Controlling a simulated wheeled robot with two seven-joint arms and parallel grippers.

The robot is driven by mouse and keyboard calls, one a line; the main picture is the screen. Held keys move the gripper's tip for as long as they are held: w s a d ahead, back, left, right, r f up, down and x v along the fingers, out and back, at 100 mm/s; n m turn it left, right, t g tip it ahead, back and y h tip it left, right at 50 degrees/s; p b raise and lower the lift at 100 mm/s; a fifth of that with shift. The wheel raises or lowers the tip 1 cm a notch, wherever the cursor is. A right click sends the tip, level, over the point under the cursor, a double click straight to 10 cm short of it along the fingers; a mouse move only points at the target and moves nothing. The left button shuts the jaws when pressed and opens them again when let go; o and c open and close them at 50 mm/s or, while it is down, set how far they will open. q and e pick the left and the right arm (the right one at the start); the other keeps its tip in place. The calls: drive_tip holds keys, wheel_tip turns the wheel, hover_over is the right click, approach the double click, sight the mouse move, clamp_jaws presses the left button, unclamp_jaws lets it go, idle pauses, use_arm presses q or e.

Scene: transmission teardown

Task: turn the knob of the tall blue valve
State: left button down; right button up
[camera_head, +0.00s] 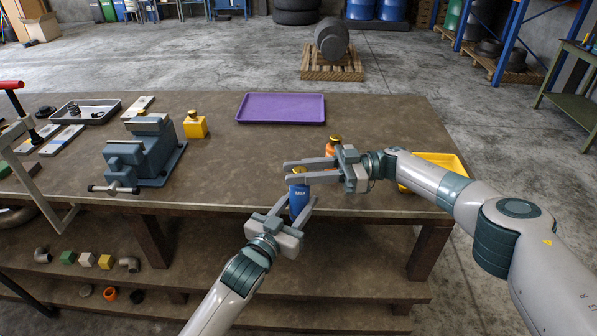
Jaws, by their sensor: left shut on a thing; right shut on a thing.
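The tall blue valve (298,200) stands near the front edge of the table, with a gold knob (299,170) on top. My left gripper (294,205) comes from below and is shut on the blue body, one finger on each side. My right gripper (291,171) reaches in from the right and is shut on the knob. Its fingers lie level across the top and hide much of the knob. The valve looks upright.
An orange valve (330,149) stands just behind my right gripper. A yellow tray (455,163) lies to the right, partly behind my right arm. A purple tray (281,108), a yellow valve (195,128) and a grey vise (145,150) are farther back and left. The table middle is clear.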

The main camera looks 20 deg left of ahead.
drive_tip(key=shift+w+d+f, duration=0.25)
drive_tip(key=shift+w+d, duration=0.05)
drive_tip(key=o, duration=1.1)
drive_tip(key=shift+c, duration=0.2)
drive_tip(key=shift+s+a+r, duration=0.1)
drive_tip(key=shift+s, duration=0.05)
drive_tip(key=v, duration=0.7)
drive_tip(key=shift+d, duration=0.25)
drive_tip(key=shift+w+r, duration=0.2)
